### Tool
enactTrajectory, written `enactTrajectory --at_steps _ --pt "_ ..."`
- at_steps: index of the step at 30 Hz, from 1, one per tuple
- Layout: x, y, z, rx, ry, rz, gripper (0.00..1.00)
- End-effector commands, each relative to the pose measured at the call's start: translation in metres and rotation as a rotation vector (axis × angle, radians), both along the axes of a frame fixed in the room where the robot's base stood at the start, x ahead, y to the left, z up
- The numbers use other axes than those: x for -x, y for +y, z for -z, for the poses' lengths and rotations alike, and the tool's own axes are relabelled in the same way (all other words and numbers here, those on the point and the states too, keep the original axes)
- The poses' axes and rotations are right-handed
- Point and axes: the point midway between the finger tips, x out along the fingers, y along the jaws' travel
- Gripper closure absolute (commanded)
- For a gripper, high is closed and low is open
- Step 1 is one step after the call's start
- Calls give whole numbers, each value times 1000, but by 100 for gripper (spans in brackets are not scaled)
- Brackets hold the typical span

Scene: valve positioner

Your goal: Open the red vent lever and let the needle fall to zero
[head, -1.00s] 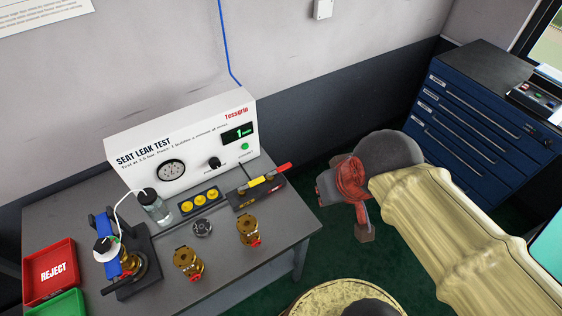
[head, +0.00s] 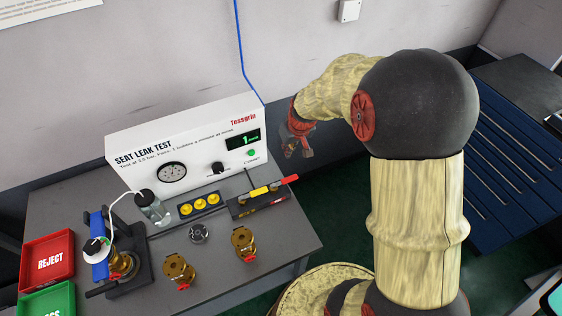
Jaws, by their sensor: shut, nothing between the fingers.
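The white SEAT LEAK TEST panel (head: 140,132) stands at the back of the grey bench. Its round dial gauge (head: 172,172) has a needle too small to read. A red-ended lever (head: 288,180) sticks out to the right from a black block with a yellow section (head: 260,191), in front of the panel. Smaller red levers show on two brass valves, at the left one (head: 184,287) and the right one (head: 241,258). My gripper (head: 296,152) is shut and empty, to the right of the panel and beyond the red-ended lever, apart from it.
A clamp with a blue frame (head: 98,262) and a clear bottle (head: 148,205) stand at the left. A red REJECT tray (head: 47,262) and a green tray (head: 48,301) lie at the far left. A blue drawer cabinet (head: 515,150) stands at right.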

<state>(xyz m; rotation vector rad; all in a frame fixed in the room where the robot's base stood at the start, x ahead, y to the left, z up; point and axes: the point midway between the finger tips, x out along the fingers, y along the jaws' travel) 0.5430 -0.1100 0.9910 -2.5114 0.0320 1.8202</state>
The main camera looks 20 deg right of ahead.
Motion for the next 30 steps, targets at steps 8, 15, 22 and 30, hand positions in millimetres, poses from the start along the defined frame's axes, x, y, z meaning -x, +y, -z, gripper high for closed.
enactTrajectory --at_steps 8,15,22,30 --pt "-4 -1 -2 20 -19 -37 100" --pt "-4 -1 1 19 -18 -37 100" --pt "-12 -1 30 18 -15 -37 100" --pt "-29 -1 75 19 -16 -36 100"
